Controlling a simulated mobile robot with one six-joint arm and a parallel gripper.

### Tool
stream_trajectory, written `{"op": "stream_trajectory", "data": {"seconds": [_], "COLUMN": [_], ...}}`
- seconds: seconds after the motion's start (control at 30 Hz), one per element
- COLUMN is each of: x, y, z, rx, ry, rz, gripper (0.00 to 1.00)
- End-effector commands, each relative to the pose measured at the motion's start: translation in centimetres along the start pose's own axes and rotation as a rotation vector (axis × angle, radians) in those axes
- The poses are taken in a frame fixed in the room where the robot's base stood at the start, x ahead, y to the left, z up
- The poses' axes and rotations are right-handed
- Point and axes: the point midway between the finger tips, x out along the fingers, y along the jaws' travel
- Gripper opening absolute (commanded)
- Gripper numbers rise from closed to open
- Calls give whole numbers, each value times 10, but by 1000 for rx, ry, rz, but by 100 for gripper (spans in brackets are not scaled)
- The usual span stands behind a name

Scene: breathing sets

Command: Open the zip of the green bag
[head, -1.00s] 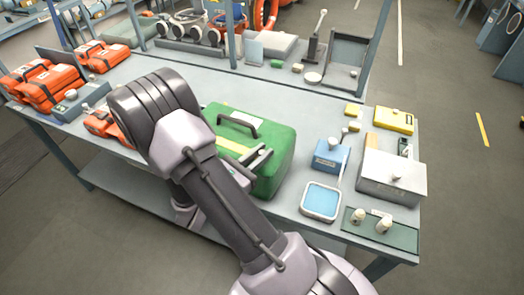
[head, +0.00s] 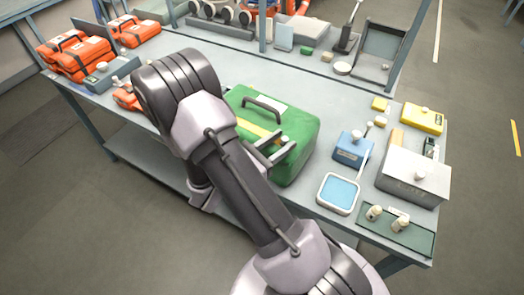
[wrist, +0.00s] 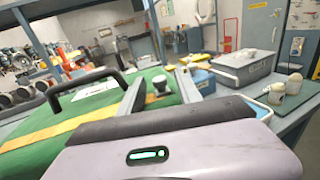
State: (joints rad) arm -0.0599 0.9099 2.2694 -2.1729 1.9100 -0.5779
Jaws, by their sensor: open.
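The green bag (head: 302,132) sits upright on the workbench, with a dark carry handle on top and a yellow stripe across it. It fills the lower left of the wrist view (wrist: 85,108). My gripper (head: 280,148) is open over the near right part of the bag's top. In the wrist view my gripper's two fingers (wrist: 160,88) stand apart, with a small dark knob-like piece (wrist: 158,86) showing between them. I cannot tell whether that piece is the zip pull or whether a finger touches the bag. The zip line is not clearly visible; my arm hides the bag's near left side.
A blue box (head: 353,149), a blue-topped tray (head: 339,193) and a grey metal case (head: 411,178) stand right of the bag. Orange cases (head: 82,55) sit at the far left. A shelf post (head: 262,30) rises behind. Bench behind the bag is clear.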

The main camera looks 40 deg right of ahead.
Motion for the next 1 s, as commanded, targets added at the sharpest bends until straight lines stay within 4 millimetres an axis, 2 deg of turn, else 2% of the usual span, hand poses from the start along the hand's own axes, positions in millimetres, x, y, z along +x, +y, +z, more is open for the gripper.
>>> {"op": "stream_trajectory", "data": {"seconds": [0.4,0.5,0.7,1.0], "x": [-115,-138,-158,-159], "y": [1,1,0,0], "z": [2,2,1,0], "rx": [1,2,1,0], "ry": [0,0,0,0], "rz": [7,6,2,1], "gripper": [41,41,41,41]}}
